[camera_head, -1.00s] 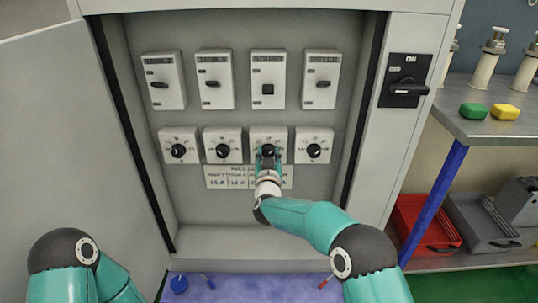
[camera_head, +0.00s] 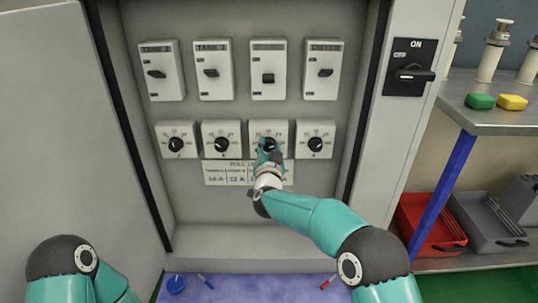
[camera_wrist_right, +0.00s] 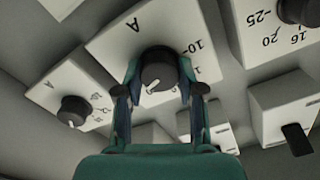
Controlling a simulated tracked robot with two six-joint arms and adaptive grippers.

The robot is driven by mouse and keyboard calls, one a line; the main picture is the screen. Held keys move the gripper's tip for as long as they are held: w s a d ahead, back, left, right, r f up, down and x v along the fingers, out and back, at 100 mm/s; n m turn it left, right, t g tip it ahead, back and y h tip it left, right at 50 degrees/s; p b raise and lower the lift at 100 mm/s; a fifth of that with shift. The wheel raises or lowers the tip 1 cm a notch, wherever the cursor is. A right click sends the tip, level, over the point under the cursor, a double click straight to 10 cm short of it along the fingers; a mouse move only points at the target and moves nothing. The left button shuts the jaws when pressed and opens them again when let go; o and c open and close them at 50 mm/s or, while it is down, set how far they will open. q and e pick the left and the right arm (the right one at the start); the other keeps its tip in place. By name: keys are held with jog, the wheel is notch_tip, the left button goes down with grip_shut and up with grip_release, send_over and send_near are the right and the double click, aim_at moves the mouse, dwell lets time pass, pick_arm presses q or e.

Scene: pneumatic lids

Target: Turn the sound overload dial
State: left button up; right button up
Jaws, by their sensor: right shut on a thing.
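The row of overload dials is inside the open grey cabinet. The third dial from the left (camera_head: 268,143) is a black knob on a white plate, partly covered by my right gripper (camera_head: 269,153). In the right wrist view this black knob (camera_wrist_right: 158,70) with a white pointer mark sits between my right gripper's two fingers (camera_wrist_right: 160,80), which are shut on it from both sides. The labels above the columns are too small to read surely. My left gripper is not in view; only part of my left arm shows at lower left.
Other dials flank it: first (camera_head: 176,144), second (camera_head: 221,144) and fourth (camera_head: 315,145). Several breaker switches (camera_head: 212,72) sit above, the third one's lever lower. A paper label (camera_head: 226,173) is below. The main switch (camera_head: 409,73) reads ON. A bench (camera_head: 490,120) stands right.

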jog(key=shift+d+f+m+b, duration=0.15)
jog(key=shift+m+b, duration=0.85)
jog(key=shift+m, duration=0.6)
jog(key=o, duration=1.1)
jog(key=shift+o, duration=0.2)
jog(key=shift+s, duration=0.1)
jog(key=shift+s, duration=0.65)
jog(key=s, duration=1)
jog(key=shift+s, duration=0.25)
